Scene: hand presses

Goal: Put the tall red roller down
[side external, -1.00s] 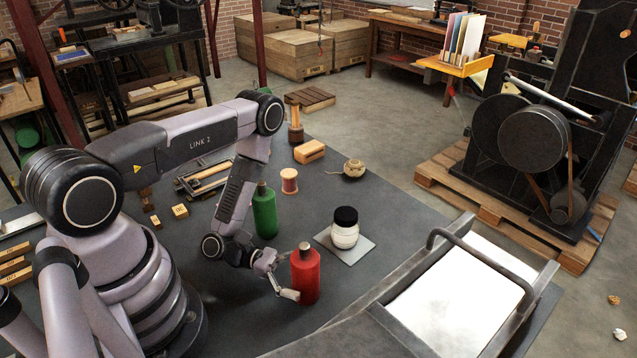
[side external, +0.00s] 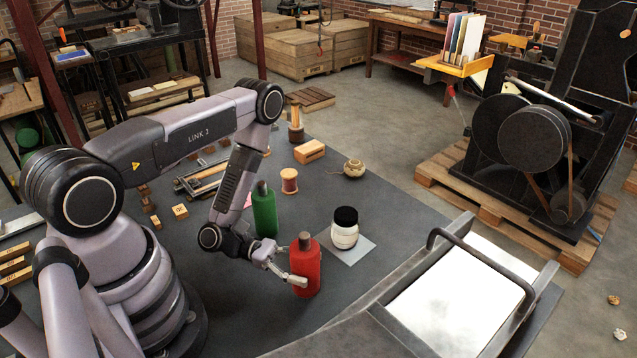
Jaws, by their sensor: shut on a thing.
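The tall red roller (side external: 306,268), a red cylinder with a dark top, stands upright near the front middle of the dark work surface. My gripper (side external: 301,279) is shut on it from the left, at the lower half of its body. I cannot tell whether its base touches the surface or hangs just above it. The far finger and part of the grip are hidden behind the roller.
A green roller (side external: 264,212) stands behind, left of the red one. A white jar with a black lid (side external: 344,228) stands on a grey plate (side external: 361,247) to the right. A press bed (side external: 460,290) lies at front right. A spool (side external: 289,181) is farther back.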

